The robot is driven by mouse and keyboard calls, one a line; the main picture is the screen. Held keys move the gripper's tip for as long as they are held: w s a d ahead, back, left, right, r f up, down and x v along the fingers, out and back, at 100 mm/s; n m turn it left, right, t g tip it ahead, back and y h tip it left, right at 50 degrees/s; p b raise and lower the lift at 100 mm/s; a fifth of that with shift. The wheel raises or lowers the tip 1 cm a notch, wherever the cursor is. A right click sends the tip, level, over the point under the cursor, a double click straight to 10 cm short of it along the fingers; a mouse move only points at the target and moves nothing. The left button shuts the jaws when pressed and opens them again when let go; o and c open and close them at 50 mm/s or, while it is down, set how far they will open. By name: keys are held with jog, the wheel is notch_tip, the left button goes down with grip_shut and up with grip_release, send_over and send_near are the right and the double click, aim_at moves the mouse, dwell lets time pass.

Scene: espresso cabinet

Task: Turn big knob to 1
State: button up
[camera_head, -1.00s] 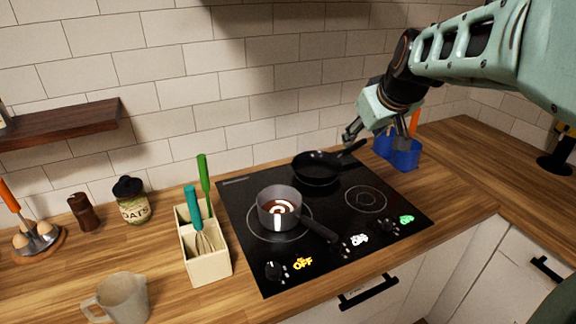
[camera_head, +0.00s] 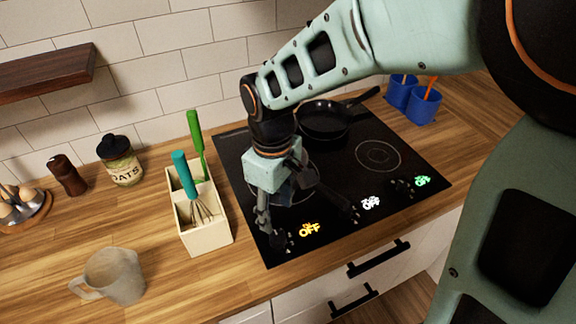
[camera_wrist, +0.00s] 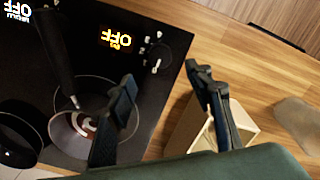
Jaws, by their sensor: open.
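Three black knobs sit along the cooktop's front edge. The front-left knob (camera_head: 280,241), beside a glowing yellow OFF (camera_head: 310,229), shows in the wrist view too (camera_wrist: 158,54). The small label by the yellow OFF is too small to read surely. The other knobs are by a white OFF (camera_head: 371,202) and a green OFF (camera_head: 422,181). My gripper (camera_head: 308,216) is open and empty, pointing down above the cooktop's front left. In the wrist view its fingers (camera_wrist: 162,80) are spread, with the front-left knob beyond the tips, apart from them.
A saucepan (camera_wrist: 88,118) with a long handle is close to my gripper, mostly hidden in the head view. A frying pan (camera_head: 326,120) sits behind. A utensil box (camera_head: 206,236) stands left of the cooktop; a mug (camera_head: 112,276) is farther left. Blue cups (camera_head: 423,106) stand at right.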

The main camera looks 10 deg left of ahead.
aim_at(277, 236)
notch_tip(277, 236, down, 10)
dwell(0.4)
jog(key=shift+c, duration=0.6)
jog(key=c, duration=1)
